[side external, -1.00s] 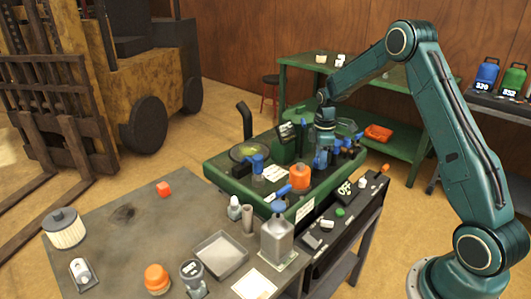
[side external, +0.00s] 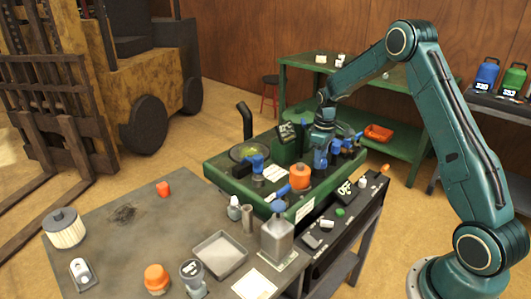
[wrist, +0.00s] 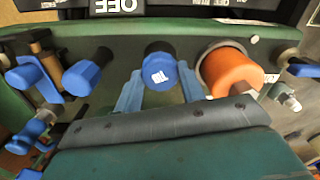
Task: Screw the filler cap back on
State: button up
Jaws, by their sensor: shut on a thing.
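In the wrist view, a round blue cap (wrist: 161,72) with a small white mark sits between the two light-blue fingers of my gripper (wrist: 160,85). The fingers are shut on the cap's sides. The frames do not show whether this is the filler cap, and whatever lies beneath it is hidden. In the side view my gripper (side external: 320,160) points down over the green machine deck (side external: 225,172), just right of a large orange cap (side external: 300,177). That orange cap (wrist: 230,70) stands close to the right finger in the wrist view.
Other blue knobs (wrist: 82,77) stand to the left in the wrist view. A blue-topped grey bottle (side external: 277,238) is at the deck's front. The grey table holds a square tray (side external: 219,255), an orange-topped jar (side external: 156,278) and a ribbed filter (side external: 65,230). Its middle is fairly clear.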

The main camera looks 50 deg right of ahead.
jog(key=m, duration=0.4)
jog(key=shift+m, duration=1.1)
jog(key=shift+m, duration=0.7)
jog(key=m, duration=0.3)
jog(key=shift+m, duration=1)
